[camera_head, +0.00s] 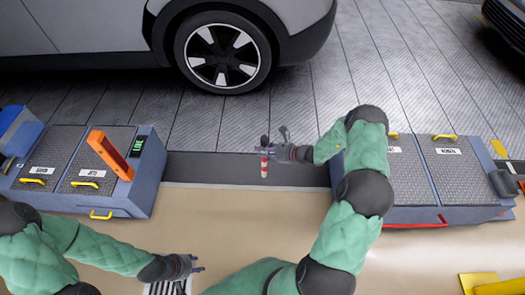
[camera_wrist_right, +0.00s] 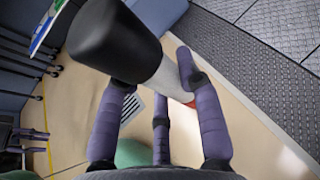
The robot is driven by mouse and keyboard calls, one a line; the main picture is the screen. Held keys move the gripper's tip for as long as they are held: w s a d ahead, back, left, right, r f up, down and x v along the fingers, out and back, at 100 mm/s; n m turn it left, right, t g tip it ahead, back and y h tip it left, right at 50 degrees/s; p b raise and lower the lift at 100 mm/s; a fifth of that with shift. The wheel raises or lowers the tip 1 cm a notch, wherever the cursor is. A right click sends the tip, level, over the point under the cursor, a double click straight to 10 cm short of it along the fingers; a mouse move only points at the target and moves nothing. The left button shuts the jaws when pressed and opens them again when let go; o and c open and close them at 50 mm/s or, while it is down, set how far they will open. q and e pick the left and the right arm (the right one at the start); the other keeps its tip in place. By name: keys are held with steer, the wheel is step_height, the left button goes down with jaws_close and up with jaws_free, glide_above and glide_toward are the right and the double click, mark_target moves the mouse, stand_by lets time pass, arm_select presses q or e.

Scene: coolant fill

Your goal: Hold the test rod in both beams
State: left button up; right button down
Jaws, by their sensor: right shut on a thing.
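The test rod (camera_head: 264,167) has a dark top and red and white bands. It hangs upright in the head view, in the gap between the two floor cabinets. My right gripper (camera_head: 268,152) is shut on its upper part. In the right wrist view the rod's black top (camera_wrist_right: 112,40) and pale shaft stand between the purple fingers, with a bit of red lower down. My left gripper (camera_head: 199,265) is empty at the lower middle, with its fingertips a little apart. No light beams are visible.
The left cabinet (camera_head: 143,190) carries an orange post (camera_head: 109,156) and a green display (camera_head: 138,145). The right cabinet (camera_head: 435,215) has yellow handles and stands beside my right arm. A car wheel (camera_head: 222,53) is behind. The tan floor in front is mostly clear.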

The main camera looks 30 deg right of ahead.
mark_target(264, 138)
steer(key=shift+s+a+p, duration=1.45)
steer(key=shift+s+a, duration=1.55)
steer(key=shift+s, duration=1.95)
steer(key=shift+w+r+p, duration=0.6)
steer(key=shift+r+p, duration=3.8)
steer(key=shift+r, duration=1.55)
steer(key=shift+w+d+b, duration=0.4)
steer(key=shift+w+d, duration=0.65)
steer(key=shift+w, duration=0.5)
steer(key=shift+w+d+b, duration=0.4)
steer(key=shift+w+d, duration=0.65)
steer(key=shift+w, duration=0.45)
steer(key=shift+w+d+b, duration=0.4)
steer(key=shift+w+d, duration=0.65)
steer(key=shift+w, duration=0.5)
